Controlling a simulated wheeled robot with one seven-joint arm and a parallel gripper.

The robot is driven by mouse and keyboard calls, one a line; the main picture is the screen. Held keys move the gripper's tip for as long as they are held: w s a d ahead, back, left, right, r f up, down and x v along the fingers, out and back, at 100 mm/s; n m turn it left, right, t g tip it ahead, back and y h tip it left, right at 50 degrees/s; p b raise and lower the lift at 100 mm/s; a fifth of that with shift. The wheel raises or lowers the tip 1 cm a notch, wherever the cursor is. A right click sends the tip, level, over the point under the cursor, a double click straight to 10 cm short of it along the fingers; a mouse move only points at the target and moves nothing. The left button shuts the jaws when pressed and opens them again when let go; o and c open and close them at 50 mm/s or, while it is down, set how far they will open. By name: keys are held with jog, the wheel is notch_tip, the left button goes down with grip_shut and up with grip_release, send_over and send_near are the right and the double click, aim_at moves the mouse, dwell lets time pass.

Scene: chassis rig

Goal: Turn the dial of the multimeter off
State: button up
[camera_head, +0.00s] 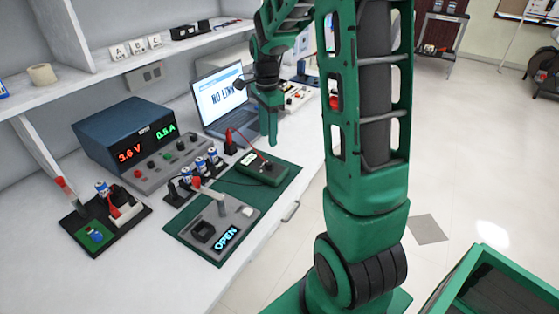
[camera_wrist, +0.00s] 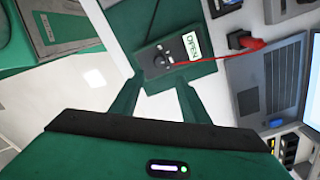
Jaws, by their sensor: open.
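The multimeter (camera_head: 262,173) is a dark green box with a small screen, lying on a green mat (camera_head: 284,183) on the bench. In the wrist view the multimeter (camera_wrist: 167,57) lies beyond my fingertips, its lit screen at its right end and a dark round dial (camera_wrist: 159,59) left of the screen. A red lead runs from it. My gripper (camera_wrist: 160,84) is open, with nothing between its fingers, and apart from the multimeter. In the head view my gripper (camera_head: 269,128) hangs above and behind the multimeter. I cannot tell the dial's setting.
A laptop (camera_head: 222,100) stands behind my gripper. A grey unit reading OPEN (camera_head: 213,228) lies nearer on the mat. A blue power supply (camera_head: 125,138) stands at the left. The bench's front edge is close by.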

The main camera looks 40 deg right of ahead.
aim_at(269, 163)
notch_tip(269, 163, down, 11)
jog(key=shift+s+a+r, duration=0.1)
dwell(0.4)
jog(key=shift+c, duration=0.7)
grip_shut()
jog(key=c, duration=0.9)
grip_release()
jog(key=shift+a, duration=0.3)
jog(key=shift+d, duration=0.2)
